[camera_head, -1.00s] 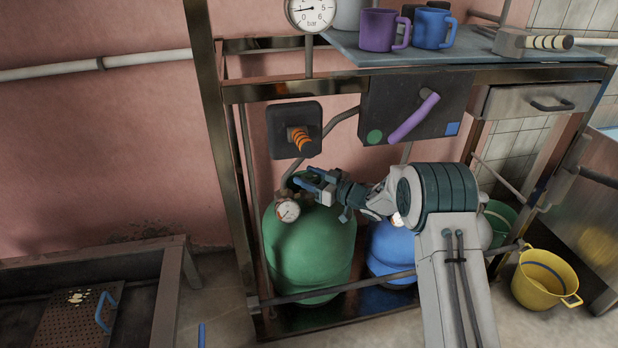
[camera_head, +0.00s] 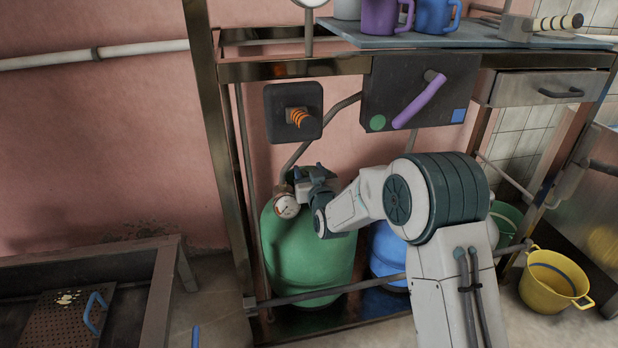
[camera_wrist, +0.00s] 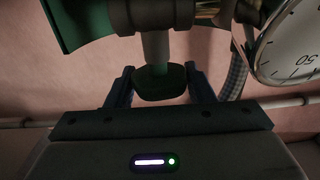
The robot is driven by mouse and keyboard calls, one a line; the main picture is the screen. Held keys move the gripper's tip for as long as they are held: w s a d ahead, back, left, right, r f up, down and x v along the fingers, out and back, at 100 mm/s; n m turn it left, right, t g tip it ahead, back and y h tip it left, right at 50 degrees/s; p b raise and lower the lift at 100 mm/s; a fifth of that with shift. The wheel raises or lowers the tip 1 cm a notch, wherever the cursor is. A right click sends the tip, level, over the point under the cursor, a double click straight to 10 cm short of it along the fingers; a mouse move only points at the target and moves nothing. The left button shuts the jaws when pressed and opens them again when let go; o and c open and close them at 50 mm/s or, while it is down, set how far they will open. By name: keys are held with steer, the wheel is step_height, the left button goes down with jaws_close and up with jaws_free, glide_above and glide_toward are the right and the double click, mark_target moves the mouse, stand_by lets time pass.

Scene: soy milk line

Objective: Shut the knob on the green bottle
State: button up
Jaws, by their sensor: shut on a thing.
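The green bottle (camera_head: 305,255) stands upright under the bench, with a round gauge (camera_head: 287,206) at its neck. My gripper (camera_head: 306,173) is at the top of the bottle, just right of the gauge, and my wrist partly covers the bottle's shoulder. In the wrist view the dark green knob (camera_wrist: 160,84), on a grey stem, sits between my gripper's two blue fingers (camera_wrist: 160,90). The fingers are shut on it. The gauge also shows at the right there (camera_wrist: 290,45). The knob is hidden in the head view.
A blue bottle (camera_head: 387,250) stands to the right, partly behind my arm. A rail (camera_head: 345,288) crosses in front of the bottles. A panel with a purple lever (camera_head: 420,100) and one with an orange-striped knob (camera_head: 298,117) are above. A yellow bucket (camera_head: 553,280) stands right.

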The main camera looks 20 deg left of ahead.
steer(key=m+t+h, duration=0.1)
steer(key=h, duration=0.1)
steer(key=m+t+h+p, duration=0.1)
steer(key=m+h, duration=0.1)
steer(key=h, duration=0.1)
steer(key=shift+s+a+r+m, duration=0.1)
steer(key=shift+a+m, duration=0.05)
steer(key=shift+m, duration=0.15)
steer(key=shift+m+t+h+p, duration=0.5)
steer(key=shift+m+h+p, duration=0.85)
steer(key=shift+h, duration=1.05)
steer(key=shift+m+h, duration=0.3)
steer(key=shift+m, duration=0.05)
steer(key=o, duration=0.9)
steer(key=shift+o, duration=0.2)
steer(key=s+p, duration=0.4)
steer(key=s, duration=0.9)
steer(key=shift+s+a, duration=0.15)
steer(key=shift+s, duration=0.2)
